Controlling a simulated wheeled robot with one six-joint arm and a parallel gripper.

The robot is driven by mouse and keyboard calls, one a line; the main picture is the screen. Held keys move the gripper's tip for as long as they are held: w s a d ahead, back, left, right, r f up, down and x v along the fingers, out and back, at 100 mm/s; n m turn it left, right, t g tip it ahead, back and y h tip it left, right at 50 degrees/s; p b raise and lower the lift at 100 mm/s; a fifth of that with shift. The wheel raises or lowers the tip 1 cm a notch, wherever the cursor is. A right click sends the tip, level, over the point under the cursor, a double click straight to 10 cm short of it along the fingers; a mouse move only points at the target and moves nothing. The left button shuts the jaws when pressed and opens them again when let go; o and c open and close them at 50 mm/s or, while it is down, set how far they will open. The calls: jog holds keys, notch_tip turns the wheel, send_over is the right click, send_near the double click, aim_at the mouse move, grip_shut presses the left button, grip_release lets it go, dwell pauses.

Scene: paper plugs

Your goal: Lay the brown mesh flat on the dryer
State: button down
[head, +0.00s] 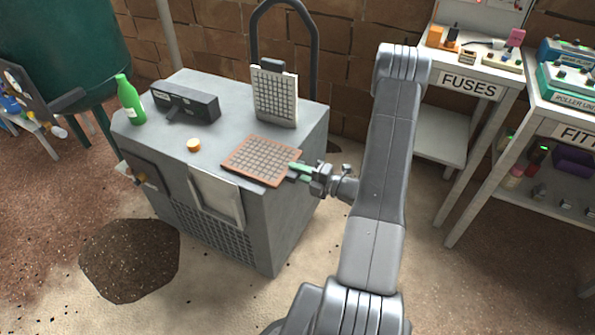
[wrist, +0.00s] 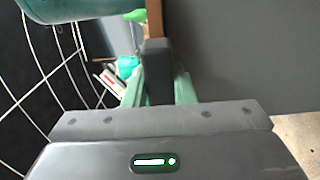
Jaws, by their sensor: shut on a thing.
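The brown mesh (head: 262,161) is a square grid with a brown rim. It is level over the right front part of the top of the grey box-shaped machine (head: 222,150), which looks like the dryer. I cannot tell whether the mesh touches that top or hovers just above it. My gripper (head: 300,169) is at the mesh's right side, its green fingers shut on the mesh's dark tab. In the wrist view the tab (wrist: 155,58) sits between the fingers, and the mesh (wrist: 154,18) shows edge-on as a thin brown strip.
On the machine's top, a pale mesh (head: 276,97) stands upright at the back right, with a black device (head: 186,103), a green bottle (head: 130,101) and a small orange-topped jar (head: 194,145) further left. A fuses table (head: 470,87) stands to the right.

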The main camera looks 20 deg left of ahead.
jog(key=c, duration=1.1)
grip_release()
jog(key=shift+d, duration=0.1)
jog(key=d, duration=0.9)
jog(key=s+d, duration=0.1)
jog(key=d, duration=0.3)
jog(key=shift+d, duration=0.35)
jog(key=shift+a, duration=0.15)
jog(key=a, duration=0.9)
jog(key=w+a, duration=0.1)
jog(key=a, duration=0.3)
jog(key=shift+a, duration=0.2)
jog(key=shift+a+r, duration=0.1)
jog(key=shift+r, duration=0.15)
